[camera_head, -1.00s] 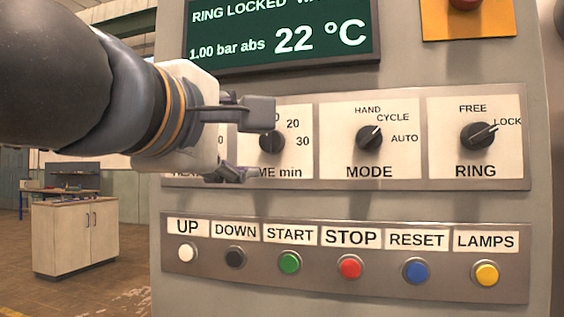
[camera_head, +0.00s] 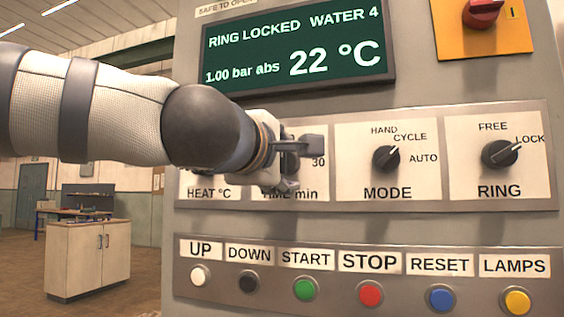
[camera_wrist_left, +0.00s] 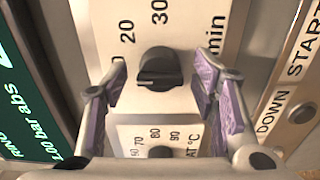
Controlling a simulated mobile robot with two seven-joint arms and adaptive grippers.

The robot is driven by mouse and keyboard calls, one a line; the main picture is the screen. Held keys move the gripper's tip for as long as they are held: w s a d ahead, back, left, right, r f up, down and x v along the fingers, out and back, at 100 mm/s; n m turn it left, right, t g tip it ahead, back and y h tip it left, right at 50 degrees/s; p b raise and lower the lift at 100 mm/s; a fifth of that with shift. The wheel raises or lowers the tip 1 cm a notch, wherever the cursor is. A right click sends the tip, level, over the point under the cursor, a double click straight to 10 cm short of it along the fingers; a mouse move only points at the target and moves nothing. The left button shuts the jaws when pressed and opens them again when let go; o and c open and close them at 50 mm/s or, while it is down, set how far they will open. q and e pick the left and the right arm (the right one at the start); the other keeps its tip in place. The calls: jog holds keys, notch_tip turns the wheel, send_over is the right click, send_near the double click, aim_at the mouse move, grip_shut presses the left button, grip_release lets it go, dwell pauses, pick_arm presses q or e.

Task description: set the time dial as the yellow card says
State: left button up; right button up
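The black time dial (camera_wrist_left: 160,68) shows in the left wrist view on its white plate, with 20 and 30 readable beside it. Another number at its left is partly hidden by a finger. Its grip bar lies roughly across the picture; I cannot tell its marked end. My left gripper (camera_head: 302,165) is at the time plate (camera_head: 290,192) in the head view and hides the dial there. In the left wrist view the gripper (camera_wrist_left: 162,86) is open, its purple-padded fingers on either side of the dial, apart from it. No yellow card is in view. My right gripper is not in view.
The mode dial (camera_head: 386,159) and ring dial (camera_head: 499,154) sit to the right. The heat dial (camera_wrist_left: 160,152) is close by. A row of push buttons, including a red one (camera_head: 370,294), lies below. A display (camera_head: 297,52) and a red switch (camera_head: 482,12) are above.

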pick_arm(q)
jog(key=c, duration=1.1)
jog(key=shift+s+r+m+p, duration=0.25)
jog(key=shift+m+p, duration=0.15)
jog(key=shift+m, duration=0.6)
jog(key=shift+w+m, duration=0.15)
jog(key=shift+m, duration=0.15)
jog(key=shift+w+f+m, duration=0.1)
jog(key=shift+f+m, duration=0.05)
jog(key=shift+m, duration=1.35)
jog(key=shift+f+m, duration=0.1)
jog(key=shift+m, duration=1.4)
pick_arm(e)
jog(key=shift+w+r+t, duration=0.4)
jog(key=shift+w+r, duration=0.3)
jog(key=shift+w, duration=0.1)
pick_arm(q)
jog(key=o, duration=1.2)
jog(key=shift+c, duration=0.2)
